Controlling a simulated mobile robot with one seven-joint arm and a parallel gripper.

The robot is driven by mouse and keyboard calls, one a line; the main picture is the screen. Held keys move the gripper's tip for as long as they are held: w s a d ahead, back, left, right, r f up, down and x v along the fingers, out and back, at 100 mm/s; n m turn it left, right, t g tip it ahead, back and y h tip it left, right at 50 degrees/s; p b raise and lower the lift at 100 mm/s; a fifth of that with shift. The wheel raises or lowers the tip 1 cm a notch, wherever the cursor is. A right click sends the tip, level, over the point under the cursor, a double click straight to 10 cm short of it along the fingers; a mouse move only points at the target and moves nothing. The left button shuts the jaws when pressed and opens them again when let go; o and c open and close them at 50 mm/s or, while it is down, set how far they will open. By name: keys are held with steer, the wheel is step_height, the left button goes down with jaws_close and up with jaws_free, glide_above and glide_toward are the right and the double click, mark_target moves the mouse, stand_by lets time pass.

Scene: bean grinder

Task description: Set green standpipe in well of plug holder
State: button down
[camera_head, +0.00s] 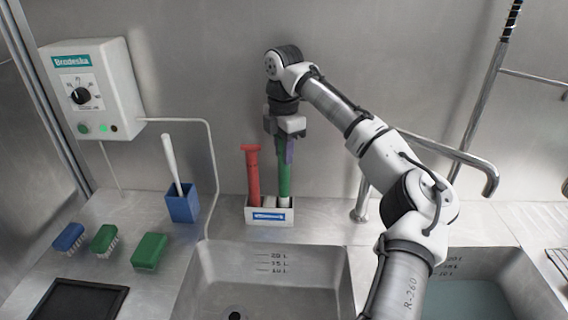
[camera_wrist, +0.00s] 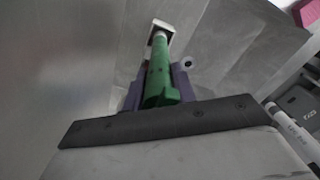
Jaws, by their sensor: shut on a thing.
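The green standpipe (camera_head: 284,172) is upright in my gripper (camera_head: 288,150), which is shut on its upper part. Its lower end is at the right well of the white plug holder (camera_head: 268,215), behind the front wall; I cannot tell how deep it sits. In the wrist view the green standpipe (camera_wrist: 161,75) runs away from my gripper (camera_wrist: 160,90) toward a small white-edged opening of the plug holder (camera_wrist: 163,25). A red standpipe (camera_head: 252,176) stands in the left well of the same holder.
A blue cup (camera_head: 182,204) with a white-handled brush stands left of the holder. Several brushes and a green sponge (camera_head: 149,251) lie further left. A sink basin (camera_head: 275,280) opens in front, and a tap (camera_head: 440,150) is at the right.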

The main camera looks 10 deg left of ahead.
steer(key=shift+f+p, duration=0.35)
steer(key=shift+f, duration=1.5)
steer(key=c, duration=1.1)
jaws_free()
steer(key=shift+c, duration=0.2)
step_height(320, 180, up, 12)
steer(key=shift+r+b, duration=0.15)
steer(key=shift+b, duration=0.35)
